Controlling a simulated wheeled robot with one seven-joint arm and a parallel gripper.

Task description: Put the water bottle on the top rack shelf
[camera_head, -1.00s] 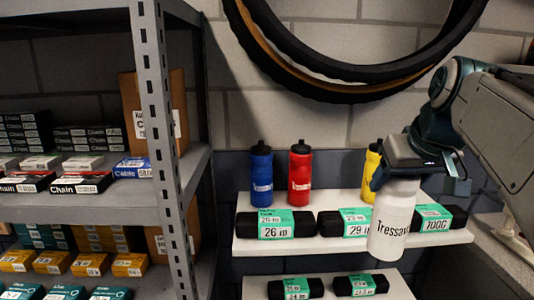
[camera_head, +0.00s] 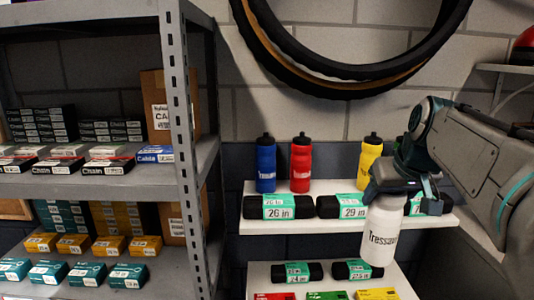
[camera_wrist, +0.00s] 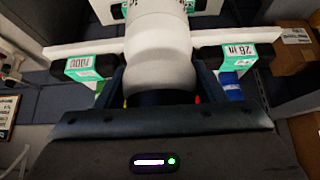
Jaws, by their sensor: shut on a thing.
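A white water bottle (camera_head: 381,231) with dark lettering is held upright in my gripper (camera_head: 397,184), in front of the white display rack. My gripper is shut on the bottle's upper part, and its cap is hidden. In the wrist view the bottle (camera_wrist: 158,50) fills the middle between the fingers. The top rack shelf (camera_head: 325,222) is white and carries a blue bottle (camera_head: 266,166), a red bottle (camera_head: 301,165) and a yellow bottle (camera_head: 369,158) at the back. The held bottle overlaps the shelf's right part in the head view and hides some of it.
Black tube boxes with green labels, such as the 26 in box (camera_head: 279,206) and the 29 in box (camera_head: 343,206), line the shelf's front. A lower white shelf (camera_head: 335,289) holds more boxes. A grey metal shelving unit (camera_head: 187,150) stands left. A tire (camera_head: 350,75) hangs above.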

